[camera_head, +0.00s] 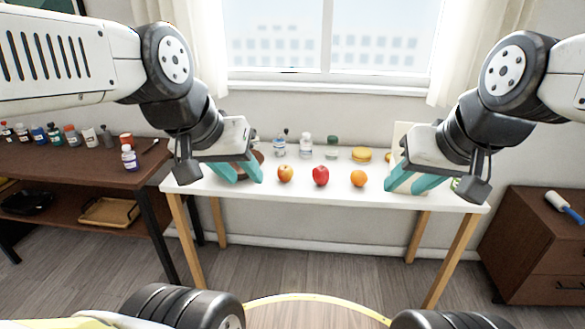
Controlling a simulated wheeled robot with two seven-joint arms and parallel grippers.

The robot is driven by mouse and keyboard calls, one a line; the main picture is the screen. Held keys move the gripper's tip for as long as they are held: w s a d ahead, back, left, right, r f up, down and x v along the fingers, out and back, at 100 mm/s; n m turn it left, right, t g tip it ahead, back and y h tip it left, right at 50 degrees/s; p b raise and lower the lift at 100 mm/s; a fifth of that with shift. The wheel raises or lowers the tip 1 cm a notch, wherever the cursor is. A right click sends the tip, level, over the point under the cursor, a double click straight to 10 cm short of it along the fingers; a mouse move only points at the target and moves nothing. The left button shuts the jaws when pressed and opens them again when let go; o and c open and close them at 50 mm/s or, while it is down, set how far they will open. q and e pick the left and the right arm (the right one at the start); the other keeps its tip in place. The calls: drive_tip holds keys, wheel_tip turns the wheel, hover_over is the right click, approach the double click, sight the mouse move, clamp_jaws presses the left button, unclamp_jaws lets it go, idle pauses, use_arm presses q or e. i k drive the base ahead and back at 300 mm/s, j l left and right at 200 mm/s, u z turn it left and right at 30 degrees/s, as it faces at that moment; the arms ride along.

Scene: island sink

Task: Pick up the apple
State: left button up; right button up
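A red apple (320,176) sits on the white table (310,198) near the middle. A smaller yellow-red fruit (285,173), perhaps a peach or another apple, sits to its left. My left gripper (240,173) has teal fingers spread apart and empty, over the left part of the table, left of both fruits. My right gripper (409,184) also has its teal fingers apart, over the right part of the table, right of the apple. Neither gripper touches the apple, and nothing covers it.
An orange (358,178) sits right of the apple. Bottles (306,146) and a yellow bun-like item (361,154) stand behind. A dark item and a pale board are partly hidden behind my grippers. A brown shelf (80,170) is left, a brown cabinet (535,238) right. The table's front strip is clear.

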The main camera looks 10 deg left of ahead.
sight(284, 173)
drive_tip(key=j+u, duration=0.35)
drive_tip(key=i+j+u, duration=0.1)
drive_tip(key=u, duration=0.25)
drive_tip(key=i+j+u, duration=0.1)
drive_tip(key=u, duration=0.25)
drive_tip(key=j, duration=0.05)
